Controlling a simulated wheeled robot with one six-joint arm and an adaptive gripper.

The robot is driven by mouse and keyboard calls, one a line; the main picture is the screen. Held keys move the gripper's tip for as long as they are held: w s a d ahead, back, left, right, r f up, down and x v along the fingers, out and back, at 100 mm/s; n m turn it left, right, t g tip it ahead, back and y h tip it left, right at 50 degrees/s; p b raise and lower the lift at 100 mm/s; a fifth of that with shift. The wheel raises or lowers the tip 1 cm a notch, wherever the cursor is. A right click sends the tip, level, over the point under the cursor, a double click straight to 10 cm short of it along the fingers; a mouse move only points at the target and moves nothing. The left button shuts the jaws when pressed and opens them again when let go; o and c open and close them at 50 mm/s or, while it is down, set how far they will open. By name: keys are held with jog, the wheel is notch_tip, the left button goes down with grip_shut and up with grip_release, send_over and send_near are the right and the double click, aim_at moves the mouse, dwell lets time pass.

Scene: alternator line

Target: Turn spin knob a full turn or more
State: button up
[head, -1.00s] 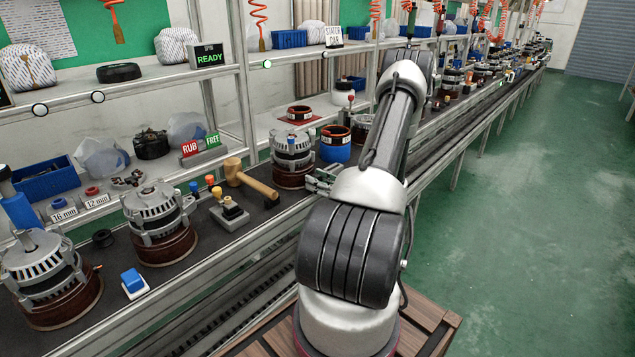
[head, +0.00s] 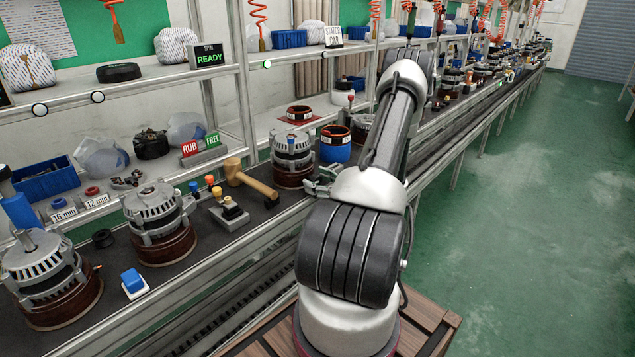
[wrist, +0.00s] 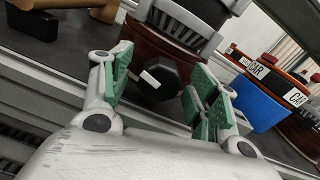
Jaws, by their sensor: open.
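The spin knob (wrist: 157,80) is black with a white mark and sits low on the front of an alternator (wrist: 185,25) with a brown base. My gripper (wrist: 164,86) is open in the wrist view, with its green pads left and right of the knob. The knob lies between the pads, with a gap visible on each side. In the head view my gripper (head: 322,186) is at the front right of that alternator (head: 292,146). The knob cannot be made out there.
A wooden mallet (head: 248,182) lies left of the alternator. A blue stand with a ring marked CAR (head: 335,150) is to its right. A RUB/FREE sign (head: 201,149) stands behind the mallet. More alternators (head: 158,215) stand along the bench to the left.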

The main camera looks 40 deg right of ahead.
jog(key=s+d, duration=0.1)
jog(key=s, duration=1)
jog(key=shift+s, duration=0.4)
jog(key=shift+w+d, duration=0.1)
